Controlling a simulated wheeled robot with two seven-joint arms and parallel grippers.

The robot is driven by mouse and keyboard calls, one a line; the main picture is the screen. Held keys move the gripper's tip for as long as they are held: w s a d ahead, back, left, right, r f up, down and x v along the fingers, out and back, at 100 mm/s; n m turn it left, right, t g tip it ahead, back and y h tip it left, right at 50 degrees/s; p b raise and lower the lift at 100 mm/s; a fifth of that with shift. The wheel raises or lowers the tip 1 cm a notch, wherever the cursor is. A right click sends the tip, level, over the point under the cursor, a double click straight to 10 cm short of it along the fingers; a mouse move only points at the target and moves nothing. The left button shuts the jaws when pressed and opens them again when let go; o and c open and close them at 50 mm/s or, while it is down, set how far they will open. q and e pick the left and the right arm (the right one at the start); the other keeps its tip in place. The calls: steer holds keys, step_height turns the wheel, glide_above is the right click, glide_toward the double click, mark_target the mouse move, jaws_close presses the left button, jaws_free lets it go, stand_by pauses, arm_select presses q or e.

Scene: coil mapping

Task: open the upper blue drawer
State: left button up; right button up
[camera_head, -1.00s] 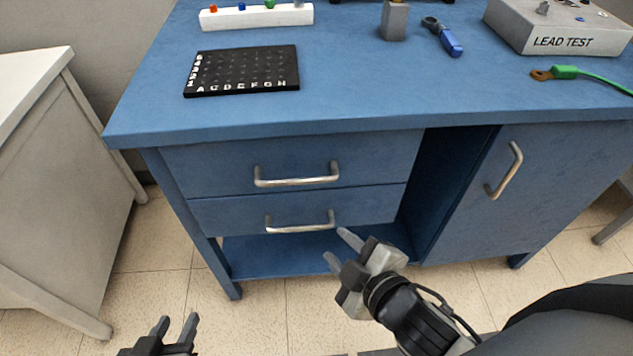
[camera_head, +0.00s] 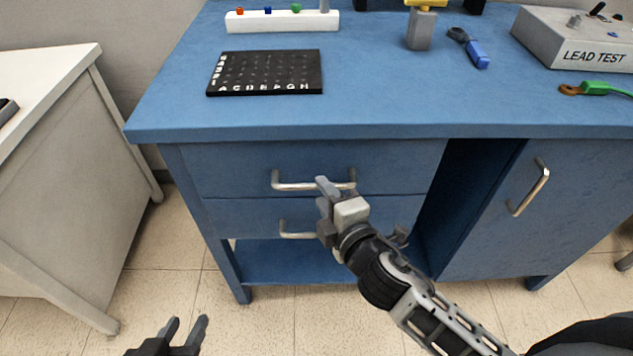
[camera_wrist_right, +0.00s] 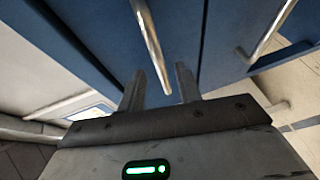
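The upper blue drawer (camera_head: 230,168) is shut under the tabletop, with a silver bar handle (camera_head: 290,187). My right gripper (camera_head: 324,192) is in front of the right part of this handle and partly covers it. In the right wrist view its two fingers (camera_wrist_right: 161,78) are apart. The upper handle (camera_wrist_right: 149,40) runs down to the gap between the fingertips there; I cannot tell whether they touch. My left gripper (camera_head: 187,324) is open and empty, low at the bottom left, away from the desk.
The lower drawer's handle (camera_head: 296,234) is just below, partly hidden by my right gripper. A cabinet door handle (camera_head: 530,187) is to the right. A white cabinet (camera_head: 60,180) stands at left. A black lettered board (camera_head: 265,72) and the lead test box (camera_head: 575,40) are on the tabletop.

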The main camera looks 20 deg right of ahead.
steer(key=shift+x, duration=2)
jaws_close()
